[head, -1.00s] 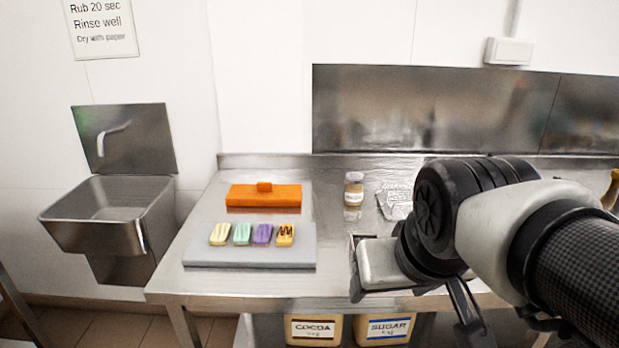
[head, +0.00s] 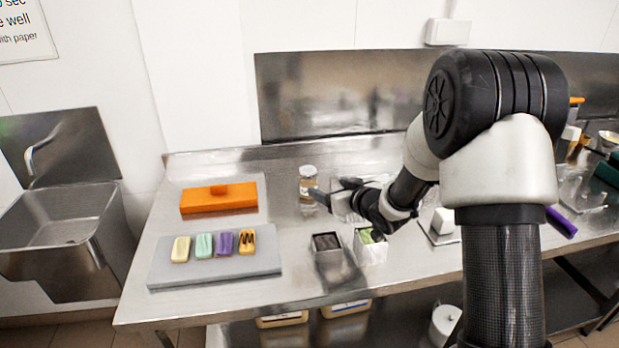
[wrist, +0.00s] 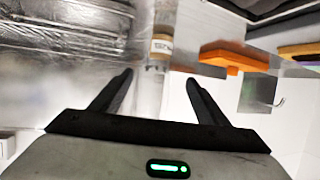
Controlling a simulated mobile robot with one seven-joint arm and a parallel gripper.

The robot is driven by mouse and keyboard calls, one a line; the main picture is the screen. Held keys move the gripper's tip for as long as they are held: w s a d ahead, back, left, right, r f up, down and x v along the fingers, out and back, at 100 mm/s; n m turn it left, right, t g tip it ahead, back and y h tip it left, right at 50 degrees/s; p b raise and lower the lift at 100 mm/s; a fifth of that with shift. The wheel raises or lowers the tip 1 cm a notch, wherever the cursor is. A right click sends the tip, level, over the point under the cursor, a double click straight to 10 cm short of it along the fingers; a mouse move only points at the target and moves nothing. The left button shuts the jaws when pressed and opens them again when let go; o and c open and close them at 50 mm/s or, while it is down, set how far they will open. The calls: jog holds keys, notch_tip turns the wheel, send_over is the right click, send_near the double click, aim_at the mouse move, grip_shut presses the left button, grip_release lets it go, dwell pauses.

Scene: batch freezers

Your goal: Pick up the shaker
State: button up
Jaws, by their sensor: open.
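The shaker (head: 308,182) is a small clear jar with a pale lid, light brown contents and a label. It stands upright on the steel table, right of the orange block. My gripper (head: 332,190) is just to its right in the head view, with its fingers pointing toward it. In the wrist view the shaker (wrist: 162,46) shows ahead, beyond and between the two open fingertips of my gripper (wrist: 160,80). Nothing is between the fingers. Whether a finger touches the shaker cannot be told.
An orange block (head: 218,198) lies to the left. A grey board (head: 215,271) with several coloured bars is at the front left. A dark-topped container (head: 326,242) and a white box (head: 372,252) stand in front. Crumpled foil (wrist: 60,60) lies beside the shaker.

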aim_at(308, 179)
jog(key=p+x, duration=0.1)
jog(key=x, duration=1.5)
jog(key=shift+w+f, duration=0.2)
jog(key=shift+w, duration=0.05)
jog(key=shift+r, duration=0.1)
jog(key=c, duration=1.1)
jog(key=shift+c, duration=0.2)
notch_tip(308, 179, up, 10)
jog(key=shift+p, duration=0.3)
